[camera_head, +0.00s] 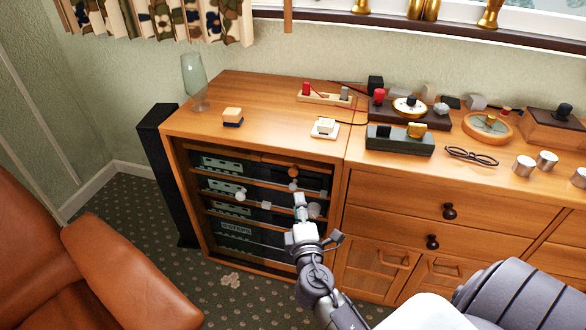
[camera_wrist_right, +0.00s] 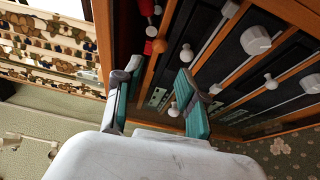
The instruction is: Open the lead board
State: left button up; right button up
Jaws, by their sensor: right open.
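My right gripper (camera_head: 318,220) is in front of the open-fronted wooden cabinet (camera_head: 175,152). In the right wrist view my right gripper (camera_wrist_right: 160,72) has its two fingers spread, with nothing between them. I cannot tell which front is the lead board. My gripper hides part of the lower right fronts. My left gripper is not in view.
The cabinet top carries a glass (camera_head: 194,80), small blocks and switch boxes. Drawers with dark knobs (camera_head: 449,211) adjoin on the right. A black speaker (camera_head: 158,150) stands left, and a brown leather armchair (camera_head: 120,275) at front left. Patterned carpet (camera_head: 225,297) lies between.

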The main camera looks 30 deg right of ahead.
aim_at(293, 175)
jog(key=x, duration=1.3)
grip_shut()
